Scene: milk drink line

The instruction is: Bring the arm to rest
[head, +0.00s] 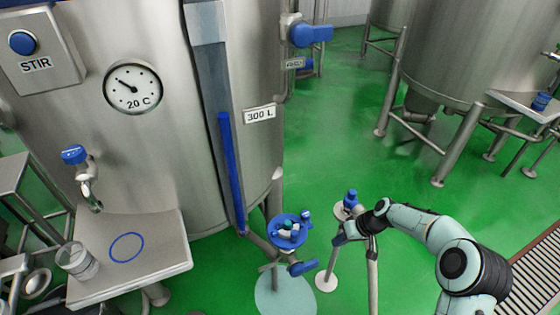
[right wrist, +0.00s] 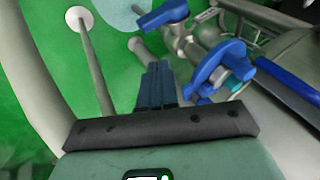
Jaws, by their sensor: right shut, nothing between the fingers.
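My right arm comes in from the right in the head view. Its gripper (head: 339,239) is beside the blue round valve wheel (head: 278,229), to the right of it in the picture and apart from it. In the right wrist view the two dark fingers (right wrist: 158,84) are together with nothing between them. The blue wheel (right wrist: 222,65) is to the right of the fingers there, and a blue lever handle (right wrist: 163,15) is beyond them. My left gripper is not in view.
A large steel tank (head: 165,140) with a dial (head: 133,88) stands at the left. A glass (head: 77,260) stands on a steel shelf (head: 150,275) marked with a blue ring. A thin stand (head: 329,262) is close to my right gripper. Green floor (head: 345,130) is open behind.

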